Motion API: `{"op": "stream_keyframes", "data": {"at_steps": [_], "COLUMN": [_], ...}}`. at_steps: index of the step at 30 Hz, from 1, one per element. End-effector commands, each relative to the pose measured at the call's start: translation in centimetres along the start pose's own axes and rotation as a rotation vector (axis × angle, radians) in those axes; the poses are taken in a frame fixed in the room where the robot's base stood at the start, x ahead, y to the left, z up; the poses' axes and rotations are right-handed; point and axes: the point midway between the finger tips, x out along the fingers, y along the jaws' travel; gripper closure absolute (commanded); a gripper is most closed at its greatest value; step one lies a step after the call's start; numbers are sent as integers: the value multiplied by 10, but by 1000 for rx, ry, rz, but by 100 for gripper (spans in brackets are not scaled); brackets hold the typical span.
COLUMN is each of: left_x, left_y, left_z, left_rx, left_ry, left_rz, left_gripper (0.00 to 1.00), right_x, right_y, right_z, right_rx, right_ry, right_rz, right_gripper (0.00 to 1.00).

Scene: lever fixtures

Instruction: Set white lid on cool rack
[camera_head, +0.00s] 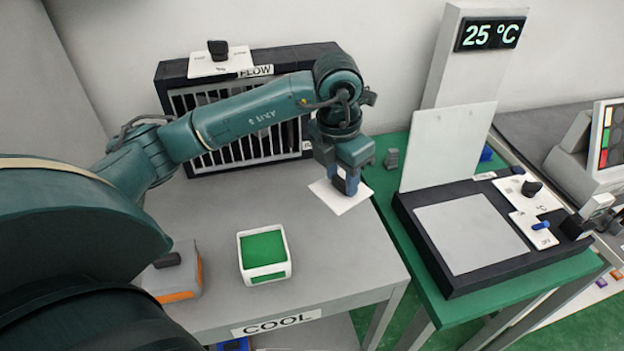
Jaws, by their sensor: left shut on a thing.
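My left gripper (346,184) is shut on a flat white square piece, the white lid (340,200). It holds the lid from above, near the right edge of the grey table. The lid looks roughly level; I cannot tell whether it touches the tabletop. The grey table (345,265) carries a COOL label (276,322) on its front edge. A dark slatted unit (238,149) with a FLOW label stands at its back, partly hidden by my left arm. My right gripper does not show.
A white box with green inside (265,256) stands on the grey table. A grey-and-orange block (180,275) lies left of it, partly covered by my arm. Right, a green table (455,312) holds a dark-framed device (470,233) with a raised panel, below a 25 °C display (490,34).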

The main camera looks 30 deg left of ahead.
Motion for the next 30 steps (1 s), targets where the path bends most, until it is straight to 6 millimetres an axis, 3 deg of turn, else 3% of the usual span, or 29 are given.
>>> {"op": "stream_keyframes", "data": {"at_steps": [6,13,18,30], "left_x": [39,58,82,91], "left_y": [0,0,0,0], "left_z": [-6,-8,-11,-12], "left_rx": [2,4,2,4], "left_ry": [5,5,5,1], "left_rz": [-2,-1,-1,0], "left_gripper": [83,83,83,83], "right_x": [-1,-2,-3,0], "right_y": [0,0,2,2], "right_z": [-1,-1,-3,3], "right_rx": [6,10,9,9], "right_ry": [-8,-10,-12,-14], "right_rz": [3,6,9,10], "right_gripper": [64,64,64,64]}}
